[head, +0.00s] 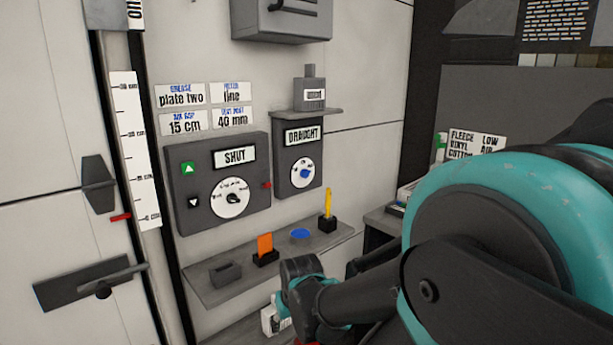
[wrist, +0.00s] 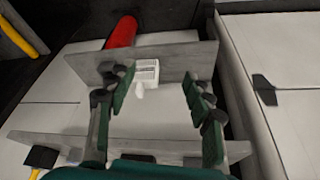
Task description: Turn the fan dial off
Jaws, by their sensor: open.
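A dark grey box labelled DRAUGHT (head: 301,135) hangs on the wall in the head view. It carries a round white dial with a blue knob (head: 304,173). A larger box labelled SHUT (head: 235,157) beside it has a white dial with a dark knob (head: 233,198). No label reading "fan" is legible. In the wrist view my gripper (wrist: 157,86) is open, with nothing held between its green fingers. A small white object (wrist: 145,73) against a grey board shows beyond the fingertips. Neither dial is recognisable in the wrist view. My arm hides the lower right of the head view.
A grey shelf (head: 215,255) below the boxes bears an orange card in a black holder (head: 265,249), a blue disc (head: 300,233) and a yellow stick in a stand (head: 327,210). A small ledge (head: 308,112) tops the DRAUGHT box. A red cylinder (wrist: 122,32) shows in the wrist view.

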